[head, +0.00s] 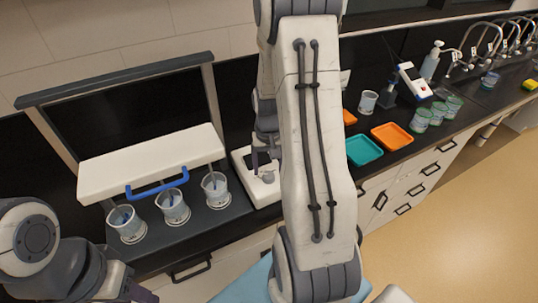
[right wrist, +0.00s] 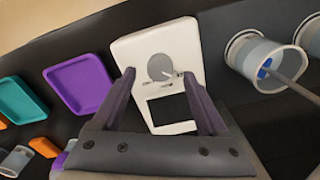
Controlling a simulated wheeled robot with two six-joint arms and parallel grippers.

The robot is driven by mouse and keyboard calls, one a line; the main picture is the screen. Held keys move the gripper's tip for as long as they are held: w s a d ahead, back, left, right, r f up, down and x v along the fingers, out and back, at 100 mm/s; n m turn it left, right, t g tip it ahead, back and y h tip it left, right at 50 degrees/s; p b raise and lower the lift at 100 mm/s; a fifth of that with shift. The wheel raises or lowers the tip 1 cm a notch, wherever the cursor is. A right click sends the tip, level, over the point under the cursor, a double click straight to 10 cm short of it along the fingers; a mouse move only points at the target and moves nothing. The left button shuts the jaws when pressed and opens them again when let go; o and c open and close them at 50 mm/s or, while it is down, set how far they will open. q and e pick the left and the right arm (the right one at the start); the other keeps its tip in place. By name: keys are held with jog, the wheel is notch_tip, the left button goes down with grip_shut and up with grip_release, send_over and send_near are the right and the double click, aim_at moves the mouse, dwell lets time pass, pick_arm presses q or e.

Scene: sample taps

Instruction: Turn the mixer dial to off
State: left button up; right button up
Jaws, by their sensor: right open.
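The mixer (right wrist: 186,45) is a white box with a round grey dial (right wrist: 160,67) and a dark square screen. In the head view the mixer (head: 243,163) stands on the dark bench, partly hidden by my right arm. My right gripper (right wrist: 157,76) is open, with its purple fingers apart on either side of the dial as seen from the wrist; whether they touch it I cannot tell. The dial's pointer seems to face the lower right in the wrist view, and its labels are too small to read. My left gripper (head: 144,294) shows only partly at the lower left.
Several beakers (head: 215,190) with stirrers stand left of the mixer, under a white hood with a blue handle (head: 157,184). A teal tray (head: 364,150) and an orange tray (head: 391,136) lie to the right. A purple tray (right wrist: 78,84) lies beside the mixer.

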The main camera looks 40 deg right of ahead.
aim_at(269, 174)
pick_arm(q)
jog(key=shift+f+b, duration=0.4)
jog(key=shift+f, duration=0.1)
pick_arm(e)
notch_tip(269, 174, up, 8)
